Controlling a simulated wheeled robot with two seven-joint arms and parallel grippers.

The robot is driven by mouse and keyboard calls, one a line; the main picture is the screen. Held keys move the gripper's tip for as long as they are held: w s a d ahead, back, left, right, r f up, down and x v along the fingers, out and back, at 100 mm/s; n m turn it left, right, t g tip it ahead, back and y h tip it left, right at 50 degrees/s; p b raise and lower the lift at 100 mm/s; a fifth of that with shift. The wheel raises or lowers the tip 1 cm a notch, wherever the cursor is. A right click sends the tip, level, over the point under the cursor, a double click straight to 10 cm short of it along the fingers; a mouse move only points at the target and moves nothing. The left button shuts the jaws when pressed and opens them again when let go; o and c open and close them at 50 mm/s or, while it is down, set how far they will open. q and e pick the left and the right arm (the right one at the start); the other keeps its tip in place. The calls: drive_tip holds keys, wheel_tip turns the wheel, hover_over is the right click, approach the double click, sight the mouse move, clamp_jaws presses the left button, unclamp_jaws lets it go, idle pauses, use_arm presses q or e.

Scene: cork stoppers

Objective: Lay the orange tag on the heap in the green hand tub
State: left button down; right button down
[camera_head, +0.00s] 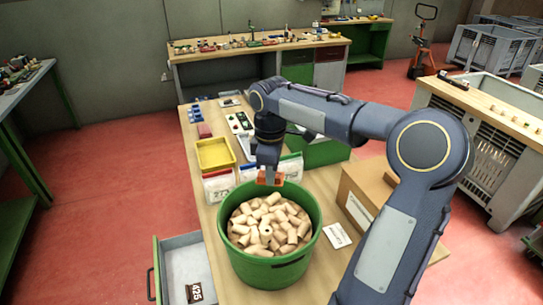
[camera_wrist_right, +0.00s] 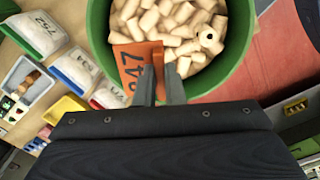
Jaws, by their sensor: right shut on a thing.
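The green hand tub (camera_head: 268,272) stands on the wooden bench, filled with a heap of pale cork stoppers (camera_head: 262,225). My right gripper (camera_head: 268,172) is shut on the orange tag (camera_head: 270,180) and holds it near the far rim of the tub. In the right wrist view the orange tag (camera_wrist_right: 135,65), with dark digits, is pinched at its edge between the fingers (camera_wrist_right: 161,82). It overlaps the rim of the tub (camera_wrist_right: 235,60) and some corks (camera_wrist_right: 170,20) there. The tag's height above the heap is hard to tell. My left gripper is not in view.
A yellow tray (camera_head: 215,155) and white labelled bins (camera_head: 218,187) stand behind the tub. A cardboard box (camera_head: 365,190) and a white card (camera_head: 337,235) are at its right. An open drawer (camera_head: 185,268) juts out at the left.

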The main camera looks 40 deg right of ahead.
drive_tip(key=shift+w+d, duration=0.2)
drive_tip(key=shift+w, duration=0.05)
drive_tip(key=shift+f, duration=0.25)
drive_tip(key=shift+s+f, duration=0.1)
drive_tip(key=shift+f, duration=0.3)
drive_tip(key=b, duration=0.5)
approach(271, 216)
drive_tip(key=shift+f+b, duration=1.95)
drive_tip(key=shift+f, duration=1.15)
drive_tip(key=c, duration=2)
unclamp_jaws()
drive_tip(key=o, duration=0.5)
drive_tip(key=shift+o, duration=0.2)
